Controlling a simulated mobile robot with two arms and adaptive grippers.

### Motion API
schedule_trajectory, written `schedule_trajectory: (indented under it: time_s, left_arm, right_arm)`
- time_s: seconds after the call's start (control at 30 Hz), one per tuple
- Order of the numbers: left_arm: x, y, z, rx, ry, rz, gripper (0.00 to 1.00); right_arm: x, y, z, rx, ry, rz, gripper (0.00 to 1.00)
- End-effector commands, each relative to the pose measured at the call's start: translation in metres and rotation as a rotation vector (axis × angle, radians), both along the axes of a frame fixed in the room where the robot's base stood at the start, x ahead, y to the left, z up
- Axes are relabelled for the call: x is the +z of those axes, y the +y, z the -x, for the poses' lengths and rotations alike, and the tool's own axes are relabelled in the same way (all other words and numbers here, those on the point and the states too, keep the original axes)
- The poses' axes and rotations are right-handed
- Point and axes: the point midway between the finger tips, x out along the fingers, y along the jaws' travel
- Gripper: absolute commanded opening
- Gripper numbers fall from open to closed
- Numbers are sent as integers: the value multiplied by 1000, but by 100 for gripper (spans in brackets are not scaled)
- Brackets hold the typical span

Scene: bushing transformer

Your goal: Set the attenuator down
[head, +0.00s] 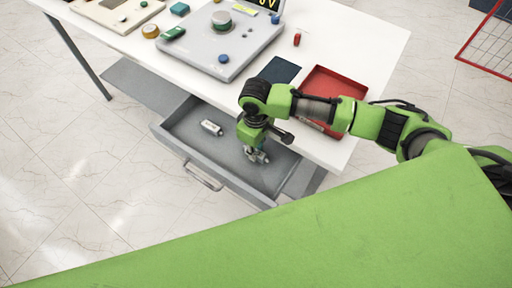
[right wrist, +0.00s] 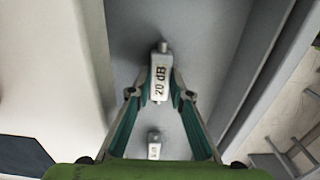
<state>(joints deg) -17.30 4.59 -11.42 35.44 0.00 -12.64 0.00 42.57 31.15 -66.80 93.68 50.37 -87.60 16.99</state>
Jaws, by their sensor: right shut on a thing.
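A small light-grey attenuator marked "20 dB" (right wrist: 160,76) is between the fingertips of my right gripper (right wrist: 161,92) in the right wrist view. The fingers are shut on its sides. In the head view my right gripper (head: 259,156) points down over the right part of the open grey drawer (head: 180,155). A second small light-grey attenuator (head: 211,127) lies on the drawer floor to the left, apart from the gripper. It also shows in the right wrist view (right wrist: 154,146), its label too small to read. My left gripper is out of view.
The white table (head: 375,40) stands above the drawer. On it are a red tray (head: 335,82), partly behind my right arm, a dark blue mat (head: 279,70), a grey instrument panel (head: 205,52) and a small red part (head: 297,40). The drawer floor around the gripper looks clear.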

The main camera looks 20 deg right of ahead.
Motion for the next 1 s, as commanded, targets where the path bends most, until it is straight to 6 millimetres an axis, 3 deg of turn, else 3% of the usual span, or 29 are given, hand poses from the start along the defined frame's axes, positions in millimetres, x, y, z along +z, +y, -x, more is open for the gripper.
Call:
schedule_trajectory:
  time_s: [0.27, 0.3, 0.33, 0.67, 0.83, 1.0]
  left_arm:
    - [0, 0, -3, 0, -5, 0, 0]
    - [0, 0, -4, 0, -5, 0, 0]
    - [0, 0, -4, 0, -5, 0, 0]
    - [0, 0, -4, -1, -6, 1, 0]
    - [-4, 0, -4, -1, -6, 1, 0]
    - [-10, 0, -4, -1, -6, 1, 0]
  right_arm:
    - [-2, 0, 0, 0, 1, -1, 0]
    - [-2, 0, 0, 0, 1, -1, 24]
    - [-2, 0, 0, 0, 0, 0, 26]
    - [0, 0, 0, 0, -1, -1, 26]
    - [17, 1, -1, 1, -2, -2, 26]
    - [53, 1, -1, 2, -5, -1, 26]
